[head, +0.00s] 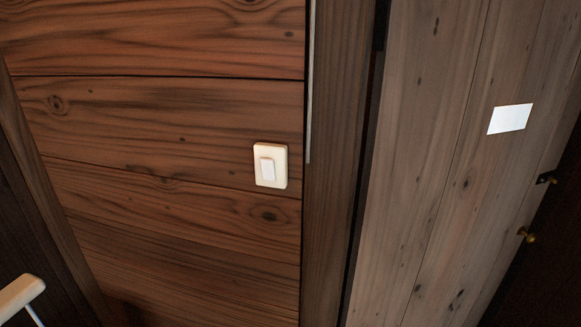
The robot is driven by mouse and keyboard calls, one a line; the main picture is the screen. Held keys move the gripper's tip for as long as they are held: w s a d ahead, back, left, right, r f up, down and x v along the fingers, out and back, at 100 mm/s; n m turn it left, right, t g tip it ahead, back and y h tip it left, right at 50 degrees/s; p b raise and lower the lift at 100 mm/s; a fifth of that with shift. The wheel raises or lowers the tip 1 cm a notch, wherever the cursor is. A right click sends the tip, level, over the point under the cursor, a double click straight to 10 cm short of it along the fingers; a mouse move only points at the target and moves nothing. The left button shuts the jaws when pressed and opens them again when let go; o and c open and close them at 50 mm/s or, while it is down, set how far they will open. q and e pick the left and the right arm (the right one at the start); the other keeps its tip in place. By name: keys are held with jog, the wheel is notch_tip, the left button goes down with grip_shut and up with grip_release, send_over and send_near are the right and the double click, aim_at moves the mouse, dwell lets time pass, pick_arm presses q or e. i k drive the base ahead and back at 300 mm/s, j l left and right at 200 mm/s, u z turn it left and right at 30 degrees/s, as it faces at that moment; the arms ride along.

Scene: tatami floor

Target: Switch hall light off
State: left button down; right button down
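The light switch (270,166) is a cream plate with a paler rocker in its middle. I cannot tell from this view which way the rocker is set. Nothing touches the switch. Neither of my grippers can be made out in the head view.
A dark vertical post (335,150) stands right of the switch. Beyond it is a greyer plank panel (415,170) with a white blank card (510,118). A pale rounded piece, unclear, enters at bottom left.

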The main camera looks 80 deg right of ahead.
aim_at(268, 166)
jog(key=z, duration=2.65)
